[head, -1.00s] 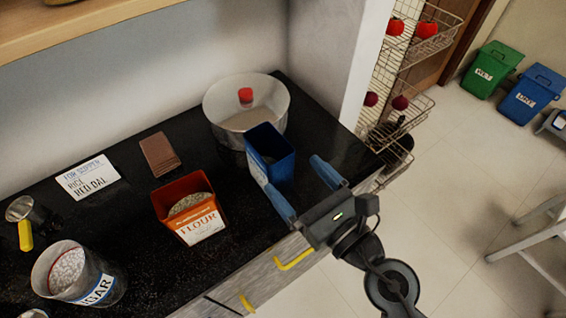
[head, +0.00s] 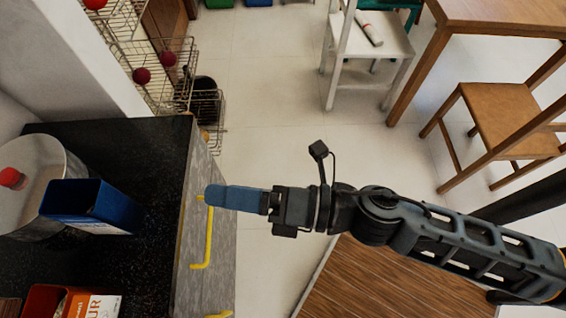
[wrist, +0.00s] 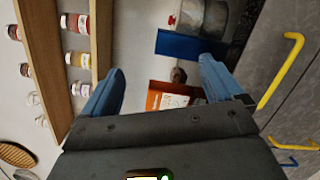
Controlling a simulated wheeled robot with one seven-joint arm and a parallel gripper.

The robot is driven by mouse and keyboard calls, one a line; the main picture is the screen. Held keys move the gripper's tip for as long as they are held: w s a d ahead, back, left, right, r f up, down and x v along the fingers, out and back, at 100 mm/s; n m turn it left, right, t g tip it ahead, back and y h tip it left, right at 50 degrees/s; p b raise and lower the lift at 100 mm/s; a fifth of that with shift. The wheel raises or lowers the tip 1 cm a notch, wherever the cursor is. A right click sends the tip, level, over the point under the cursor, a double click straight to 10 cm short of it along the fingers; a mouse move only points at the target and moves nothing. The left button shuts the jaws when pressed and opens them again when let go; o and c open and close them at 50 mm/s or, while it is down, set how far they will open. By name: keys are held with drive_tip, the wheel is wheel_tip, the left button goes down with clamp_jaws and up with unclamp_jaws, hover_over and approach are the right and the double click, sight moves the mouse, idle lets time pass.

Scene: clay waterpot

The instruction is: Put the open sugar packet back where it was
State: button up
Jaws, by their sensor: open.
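No sugar packet can be made out in the current views. My gripper (head: 213,196) is beside the counter's drawer front in the head view, to the right of the blue container and apart from it. In the wrist view my gripper (wrist: 162,68) shows two blue fingers spread wide with nothing between their tips. The open-topped blue container (head: 100,205) stands on the black counter; it also shows in the wrist view (wrist: 188,47). The orange flour box (head: 62,303) is cut off at the bottom left of the head view, and shows beyond the fingers in the wrist view (wrist: 170,98).
A pot (head: 35,205) with a red-knobbed lid stands behind the blue container. Yellow handles (head: 208,240) stick out from the drawer front. A wire rack (head: 150,60) stands past the counter. A shelf with jars (wrist: 75,50) shows in the wrist view.

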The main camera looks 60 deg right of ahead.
drive_tip(key=s+d+r+m+g+h, duration=0.1)
drive_tip(key=s+d+m+h, duration=0.2)
drive_tip(key=s+m, duration=0.5)
drive_tip(key=s+d+r+m+h, duration=0.2)
drive_tip(key=s+d+m+h, duration=0.2)
drive_tip(key=m, duration=1.5)
drive_tip(key=s+d, duration=0.2)
drive_tip(key=s, duration=0.2)
drive_tip(key=shift+r+g, duration=0.25)
drive_tip(key=shift+g, duration=0.15)
drive_tip(key=shift+a, duration=0.2)
